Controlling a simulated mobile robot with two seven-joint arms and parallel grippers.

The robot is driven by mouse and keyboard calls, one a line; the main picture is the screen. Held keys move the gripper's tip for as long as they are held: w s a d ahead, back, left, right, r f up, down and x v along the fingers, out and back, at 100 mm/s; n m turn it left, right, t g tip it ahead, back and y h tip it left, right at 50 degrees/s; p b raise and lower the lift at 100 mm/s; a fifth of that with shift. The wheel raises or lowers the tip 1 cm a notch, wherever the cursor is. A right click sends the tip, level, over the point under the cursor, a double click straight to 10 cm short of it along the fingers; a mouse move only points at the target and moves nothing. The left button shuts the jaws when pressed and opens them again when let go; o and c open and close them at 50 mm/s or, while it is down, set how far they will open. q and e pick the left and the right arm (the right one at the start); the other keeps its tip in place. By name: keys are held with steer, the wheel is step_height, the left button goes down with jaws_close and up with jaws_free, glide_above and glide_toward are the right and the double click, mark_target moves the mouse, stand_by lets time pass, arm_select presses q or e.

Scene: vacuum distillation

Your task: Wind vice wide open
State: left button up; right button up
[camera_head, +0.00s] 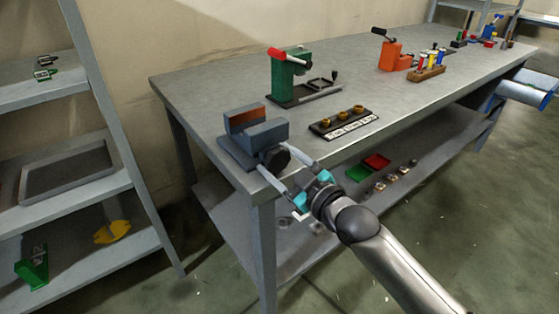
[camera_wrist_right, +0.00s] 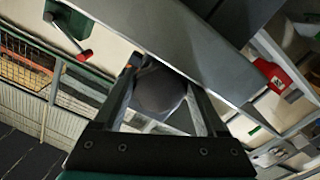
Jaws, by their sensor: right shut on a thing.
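The grey-blue vice (camera_head: 262,134) is mounted on the near left corner of the workbench. Its two jaw blocks stand apart, with a gap between them and a reddish-brown face on the back jaw. A dark, many-sided knob (camera_head: 277,158) faces the bench's front edge. My right gripper (camera_head: 275,160) reaches in from the lower right, one finger on each side of the knob, shut on it. In the right wrist view the knob (camera_wrist_right: 160,90) sits between the two fingers. My left gripper is in neither view.
The workbench (camera_head: 210,88) also carries a green press (camera_head: 285,78) with a red handle, a dark block with brass pieces (camera_head: 342,122) and an orange tool (camera_head: 393,57). Red and green trays (camera_head: 375,162) lie on the shelf below. Shelving (camera_head: 85,120) stands at left.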

steer(key=shift+r+n, duration=0.4)
steer(key=shift+n, duration=0.1)
